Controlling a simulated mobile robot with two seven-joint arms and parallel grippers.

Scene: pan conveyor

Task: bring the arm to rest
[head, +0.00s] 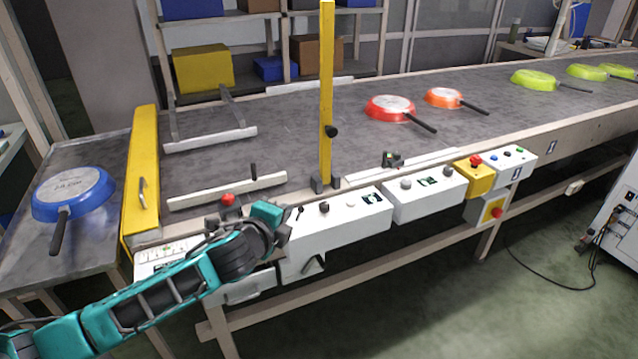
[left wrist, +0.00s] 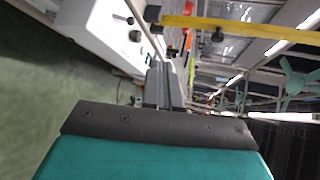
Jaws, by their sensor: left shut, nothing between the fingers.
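My left arm comes in from the lower left of the head view, in teal and black. Its left gripper (head: 285,232) is in front of the white control boxes at the conveyor's near edge. In the left wrist view the two grey fingers (left wrist: 166,86) are together with nothing between them. I cannot tell from the head view how close the gripper is to the boxes. My right gripper is not in view.
A blue pan (head: 74,193) lies upside down on the left table beyond a yellow barrier (head: 142,180). A yellow post (head: 326,90) rises by the control box (head: 338,222). Red (head: 390,108), orange and green pans lie on the belt (head: 290,130). Floor in front is clear.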

